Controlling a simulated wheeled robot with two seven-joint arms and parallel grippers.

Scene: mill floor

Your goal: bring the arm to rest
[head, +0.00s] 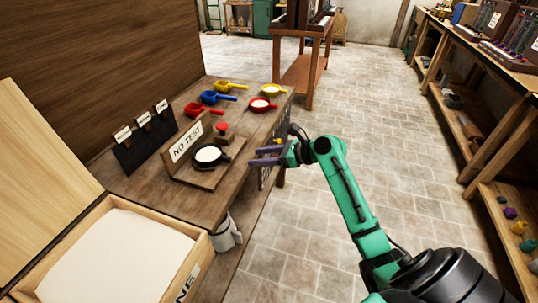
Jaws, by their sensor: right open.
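My right gripper (265,156) is at the end of my green arm, which reaches in from the lower right. Its two purple fingers point left, apart from each other, with nothing visible between them. It is at the right edge of the wooden bench (143,188), to the right of a black scoop (208,154) with white contents. From this angle I cannot tell the gripper's height above the bench. My left gripper is not in view.
Coloured scoops, including an empty red one (193,109) and a filled red one (263,104), lie on the bench. An open wooden box (197,262) with white contents is at lower left. Shelves (487,127) line the right. The tiled floor (370,115) between is clear.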

